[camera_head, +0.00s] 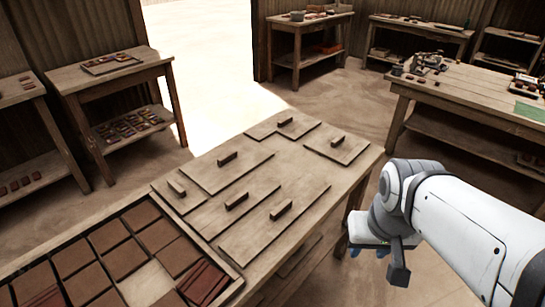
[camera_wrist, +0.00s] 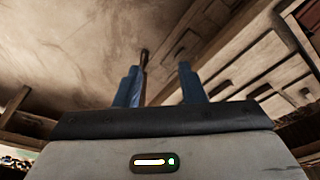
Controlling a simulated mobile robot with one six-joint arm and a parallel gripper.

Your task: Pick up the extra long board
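Several flat wooden boards with raised block handles lie on the wooden table in the head view. The front board (camera_head: 252,231) looks among the longest, with its handle near the middle. A broad board (camera_head: 213,174) lies behind it, and a narrower board (camera_head: 213,217) lies between them. Which one is the extra long board I cannot tell for sure. My gripper (camera_head: 378,250) hangs off the table's right side, apart from the boards. In the wrist view its two blue fingers (camera_wrist: 160,88) stand apart with nothing held between them.
A tray of brown tiles (camera_head: 122,257) sits at the table's left end. Shorter boards (camera_head: 352,148) lie toward the back right. Another worktable (camera_head: 465,92) with small items stands at right. Open floor (camera_head: 215,90) lies behind the table.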

